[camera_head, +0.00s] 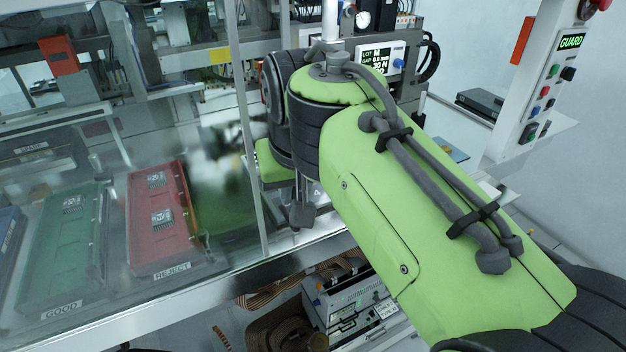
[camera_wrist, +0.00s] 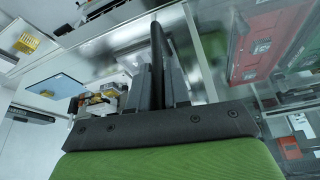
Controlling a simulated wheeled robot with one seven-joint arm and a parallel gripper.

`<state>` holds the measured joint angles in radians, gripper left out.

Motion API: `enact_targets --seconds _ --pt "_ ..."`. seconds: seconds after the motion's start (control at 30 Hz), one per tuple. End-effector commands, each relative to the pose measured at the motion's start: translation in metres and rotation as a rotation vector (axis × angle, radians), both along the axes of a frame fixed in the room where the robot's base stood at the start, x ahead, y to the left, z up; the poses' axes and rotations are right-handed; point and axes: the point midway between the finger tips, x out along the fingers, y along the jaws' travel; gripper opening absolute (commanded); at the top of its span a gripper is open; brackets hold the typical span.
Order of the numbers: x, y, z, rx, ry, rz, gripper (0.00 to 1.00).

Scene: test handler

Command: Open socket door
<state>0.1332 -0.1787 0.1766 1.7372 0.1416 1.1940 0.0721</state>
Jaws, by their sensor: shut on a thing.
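My gripper (camera_wrist: 160,84) shows in the wrist view, its two grey fingers closed around an upright dark bar (camera_wrist: 158,40), which looks like a handle. The bar runs up beyond the fingertips. Whether it belongs to the socket door I cannot tell. A small mechanism with yellow and metal parts (camera_wrist: 97,103) sits just left of the fingers; I cannot tell if it is the socket.
Behind clear panels in the head view are a green GOOD tray (camera_head: 40,285) and a red REJECT tray (camera_head: 142,262). A small display (camera_head: 381,57) stands behind my arm. The GUARD control panel (camera_head: 548,90) is at the right. A blue plate (camera_wrist: 58,86) lies left in the wrist view.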

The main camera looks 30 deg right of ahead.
Motion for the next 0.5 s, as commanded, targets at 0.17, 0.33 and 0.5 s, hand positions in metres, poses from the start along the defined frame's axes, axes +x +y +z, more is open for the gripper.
enact_targets --seconds 0.17,0.33,0.5 --pt "0.0003 0.0072 0.0008 0.000 -0.003 0.002 0.00" --pt "0.0004 0.0085 0.0009 0.000 -0.003 0.001 0.00" --pt "0.0004 0.0083 0.0011 0.000 -0.004 0.000 0.00"
